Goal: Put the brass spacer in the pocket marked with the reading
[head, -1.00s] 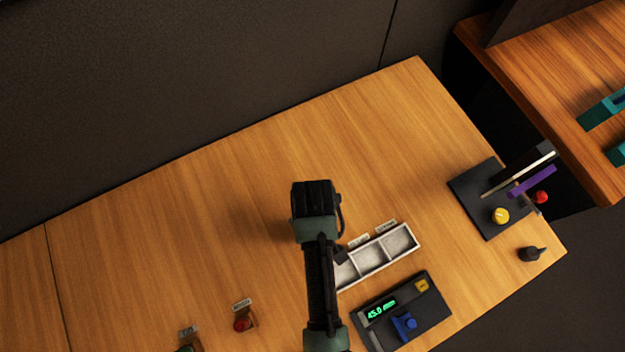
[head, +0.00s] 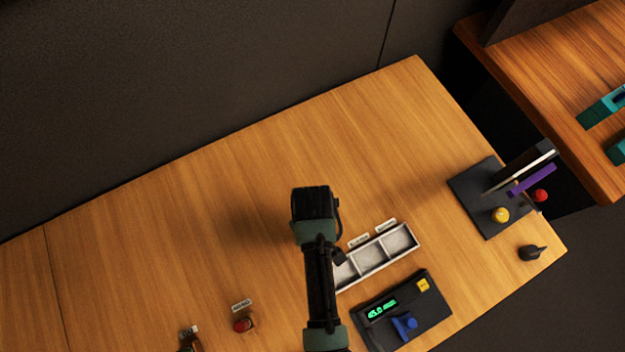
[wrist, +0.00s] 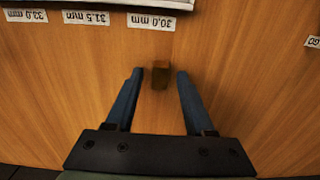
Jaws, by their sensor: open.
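The brass spacer (wrist: 161,76) is a small brownish block on the wood table in the wrist view. My gripper (wrist: 158,72) is open, with one finger to each side of the spacer and a gap on both sides. In the head view my arm hides the spacer and the fingers. The grey tray (head: 381,268) has pockets in a row, partly behind my arm. In the wrist view its labels, upside down, read 33.0 mm (wrist: 26,15), 31.5 mm (wrist: 87,18) and 30.0 mm (wrist: 152,22). The green display (head: 382,309) seems to read 45.0 mm.
The display sits on a dark panel (head: 437,312) with a blue knob (head: 404,324) and yellow button (head: 423,285). A dark stand (head: 470,190) with a yellow knob is at right. A labelled red button (head: 242,325) is at lower left. The table behind my arm is clear.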

